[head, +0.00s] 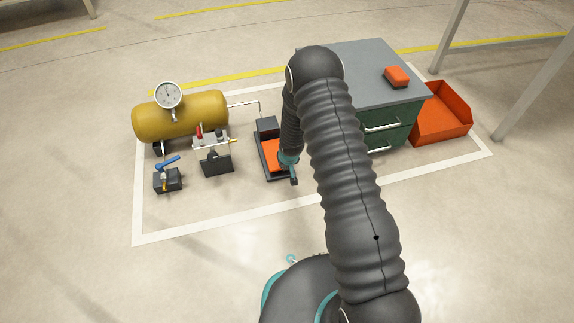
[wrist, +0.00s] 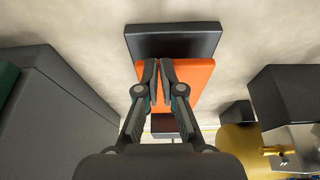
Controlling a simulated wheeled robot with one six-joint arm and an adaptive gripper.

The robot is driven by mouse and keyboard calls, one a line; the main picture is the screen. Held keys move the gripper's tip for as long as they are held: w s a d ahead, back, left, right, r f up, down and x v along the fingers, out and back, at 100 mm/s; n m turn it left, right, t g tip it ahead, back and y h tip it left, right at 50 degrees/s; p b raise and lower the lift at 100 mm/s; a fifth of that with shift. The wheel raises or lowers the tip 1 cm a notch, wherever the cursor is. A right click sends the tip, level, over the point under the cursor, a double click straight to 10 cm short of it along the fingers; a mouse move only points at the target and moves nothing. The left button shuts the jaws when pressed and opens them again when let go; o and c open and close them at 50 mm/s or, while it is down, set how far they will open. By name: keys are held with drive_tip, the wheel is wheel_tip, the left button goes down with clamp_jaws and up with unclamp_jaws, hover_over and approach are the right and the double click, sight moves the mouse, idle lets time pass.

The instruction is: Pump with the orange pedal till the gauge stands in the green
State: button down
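The orange pedal (head: 270,153) sits in a dark frame on the floor, right of the yellow tank (head: 190,114). In the wrist view the orange pedal (wrist: 198,76) lies behind my fingers. My gripper (head: 291,171) points down over the pedal's near end. In the wrist view the fingers of my gripper (wrist: 159,78) are together and hold nothing. I cannot tell whether they touch the pedal. The round white gauge (head: 168,95) stands on the tank. Its dial is too small to read the needle or the green zone surely.
A green cabinet (head: 385,129) with a grey top stands close right of the pedal, an orange block (head: 397,76) on it. An orange bin (head: 442,115) is further right. A blue-handled valve (head: 167,176) and a switch stand (head: 216,160) are left. Floor in front is clear.

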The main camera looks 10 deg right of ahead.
drive_tip(key=shift+s+a+f, duration=0.15)
drive_tip(key=shift+r+p, duration=0.35)
drive_tip(key=shift+p, duration=0.05)
drive_tip(key=p+v, duration=0.3)
drive_tip(key=v, duration=1)
drive_tip(key=shift+p, duration=0.3)
drive_tip(key=shift+s+d, duration=0.1)
drive_tip(key=shift+d, duration=0.1)
idle(0.8)
